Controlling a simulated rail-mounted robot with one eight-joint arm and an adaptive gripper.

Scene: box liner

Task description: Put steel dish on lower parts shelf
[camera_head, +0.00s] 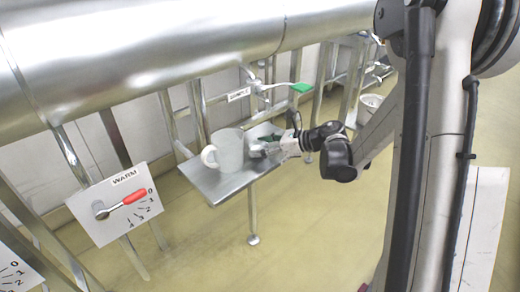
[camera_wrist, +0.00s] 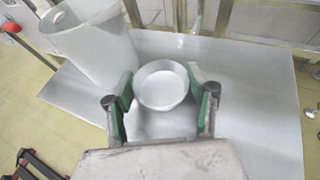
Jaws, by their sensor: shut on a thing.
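My gripper (camera_wrist: 163,100) has green-padded fingers, shut on the steel dish (camera_wrist: 163,86), a small round shallow dish with an open top. The dish is upright between the fingers, over the metal shelf (camera_wrist: 255,105). I cannot tell whether it touches the surface. In the head view my gripper (camera_head: 266,148) is over the right part of the same shelf (camera_head: 221,189), and the dish (camera_head: 256,151) is small and partly hidden there. I cannot tell whether this shelf is the lower parts shelf; no label shows on it.
A pale jug (camera_head: 229,150) with a handle stands just left of my gripper; it also shows in the wrist view (camera_wrist: 92,42). A large steel pipe (camera_head: 150,50) runs above. A WARM panel (camera_head: 118,203) with a red-handled lever is at left. A green-ended lever (camera_head: 300,87) is behind.

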